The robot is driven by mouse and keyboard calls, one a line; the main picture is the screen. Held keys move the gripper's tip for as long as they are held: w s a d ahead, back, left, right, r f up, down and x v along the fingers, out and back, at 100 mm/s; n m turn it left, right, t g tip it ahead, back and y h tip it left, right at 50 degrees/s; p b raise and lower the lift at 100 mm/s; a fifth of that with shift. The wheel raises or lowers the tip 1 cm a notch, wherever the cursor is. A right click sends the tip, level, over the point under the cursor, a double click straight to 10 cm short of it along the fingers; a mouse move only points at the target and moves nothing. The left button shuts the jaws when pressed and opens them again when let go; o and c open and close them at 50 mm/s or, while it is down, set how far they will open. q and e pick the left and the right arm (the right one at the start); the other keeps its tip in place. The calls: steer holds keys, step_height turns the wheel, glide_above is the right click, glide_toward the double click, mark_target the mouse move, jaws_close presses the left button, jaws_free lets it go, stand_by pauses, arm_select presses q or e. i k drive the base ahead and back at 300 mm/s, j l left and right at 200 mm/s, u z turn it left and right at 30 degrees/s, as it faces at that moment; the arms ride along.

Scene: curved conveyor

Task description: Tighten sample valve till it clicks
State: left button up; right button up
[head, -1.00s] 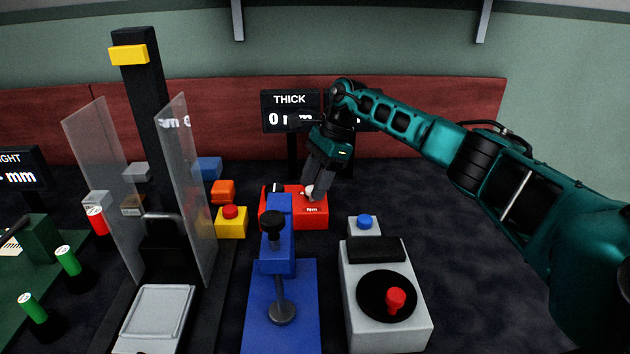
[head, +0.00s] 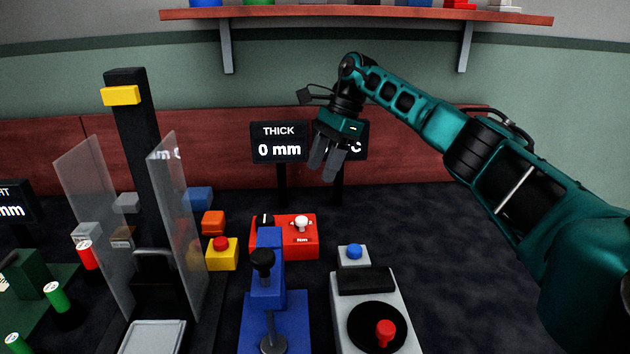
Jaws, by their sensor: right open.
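A red box (head: 283,243) stands on the dark bench behind the blue clamp. It has a white knob (head: 301,223) on its top right, a black part (head: 265,220) on its top left and a small "Nm" label on its front. I cannot tell for certain that the white knob is the sample valve. My right gripper (head: 323,168) is open and empty, pointing down, above the red box and slightly right of the knob, clear of it. My left gripper is not in view.
A blue clamp (head: 280,318) stands in front of the red box. A grey unit (head: 345,310) with a black disc and red knob is to its right. A yellow box with a red button (head: 221,253) and clear panels (head: 178,220) are left. A "THICK" display (head: 279,142) stands behind.

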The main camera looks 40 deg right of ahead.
mark_target(265, 219)
steer(key=k+j, duration=0.1)
steer(key=k, duration=0.4)
steer(key=k+j, duration=0.15)
steer(key=k, duration=0.35)
